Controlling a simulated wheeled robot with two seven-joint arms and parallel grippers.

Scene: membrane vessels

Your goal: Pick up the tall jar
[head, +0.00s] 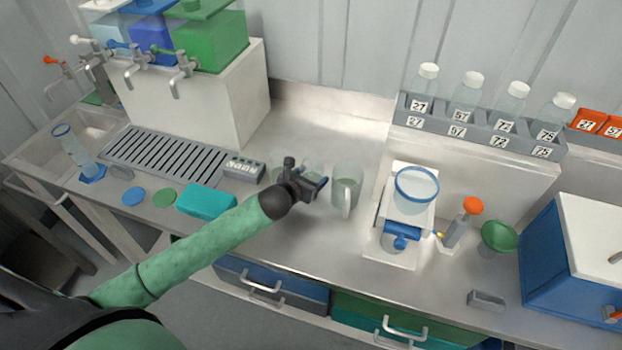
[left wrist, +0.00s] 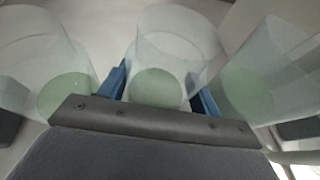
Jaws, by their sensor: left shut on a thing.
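My left gripper (head: 313,187) is at the row of clear glass vessels in the middle of the counter. In the left wrist view its two blue fingers (left wrist: 160,95) are shut on the middle clear jar (left wrist: 172,50), which has a pale green bottom. In the head view this jar (head: 313,170) is partly hidden behind the gripper. A clear vessel (left wrist: 35,50) stands on its left and another (left wrist: 265,65) on its right. The right one has a handle in the head view (head: 347,185). I cannot tell from these views which vessel is tallest. My right gripper is out of view.
A white stand with a blue-rimmed vessel (head: 416,187) is to the right. A teal block (head: 205,201) lies near the forearm. A drain grate (head: 165,157) and dispensers with taps (head: 195,85) are at the left. A rack of labelled bottles (head: 480,125) is at the back right.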

